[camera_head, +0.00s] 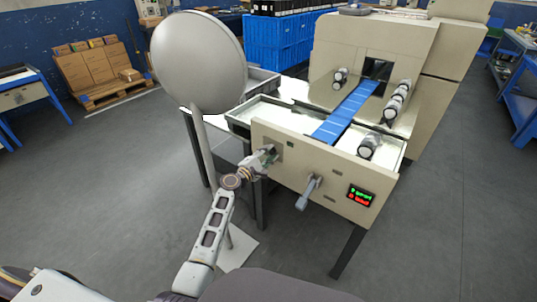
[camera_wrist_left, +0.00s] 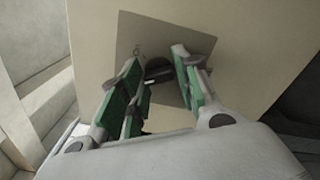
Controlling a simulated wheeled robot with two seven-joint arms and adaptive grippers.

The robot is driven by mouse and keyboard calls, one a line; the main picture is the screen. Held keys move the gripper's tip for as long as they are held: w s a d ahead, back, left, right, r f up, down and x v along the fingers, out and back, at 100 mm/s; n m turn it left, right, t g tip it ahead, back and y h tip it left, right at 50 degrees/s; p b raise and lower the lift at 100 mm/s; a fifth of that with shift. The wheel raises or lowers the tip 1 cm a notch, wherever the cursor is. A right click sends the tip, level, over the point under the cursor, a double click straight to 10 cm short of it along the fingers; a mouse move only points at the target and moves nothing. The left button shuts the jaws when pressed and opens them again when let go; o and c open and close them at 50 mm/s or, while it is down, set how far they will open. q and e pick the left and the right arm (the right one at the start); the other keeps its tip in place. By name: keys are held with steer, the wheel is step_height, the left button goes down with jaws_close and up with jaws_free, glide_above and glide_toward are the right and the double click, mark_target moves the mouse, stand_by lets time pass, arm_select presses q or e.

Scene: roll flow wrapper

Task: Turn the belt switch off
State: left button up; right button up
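The belt switch appears to be the black knob (camera_wrist_left: 158,69) on a square grey-beige plate (camera_wrist_left: 140,30) on the machine's front panel. In the head view, the small plate (camera_head: 289,145) shows at the left of the panel. My left gripper (camera_head: 270,152) is close to the panel there and hides the knob. In the left wrist view my left gripper (camera_wrist_left: 160,88) is open, its green-padded fingers on either side of the knob with gaps visible. I cannot tell whether they touch it. The knob's setting is not clear. My right gripper is out of view.
A grey lever (camera_head: 309,191) and a display with green and red text (camera_head: 360,194) are on the front panel (camera_head: 325,165). A blue belt (camera_head: 347,112) runs into the machine. A large grey disc on a stand (camera_head: 200,62) is at the left. Floor ahead is open.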

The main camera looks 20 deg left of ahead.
arm_select(q)
steer(key=shift+o, duration=1.2)
steer(key=shift+s+a, duration=0.1)
steer(key=v, duration=1.1)
steer(key=shift+s, duration=0.4)
steer(key=shift+a, duration=0.1)
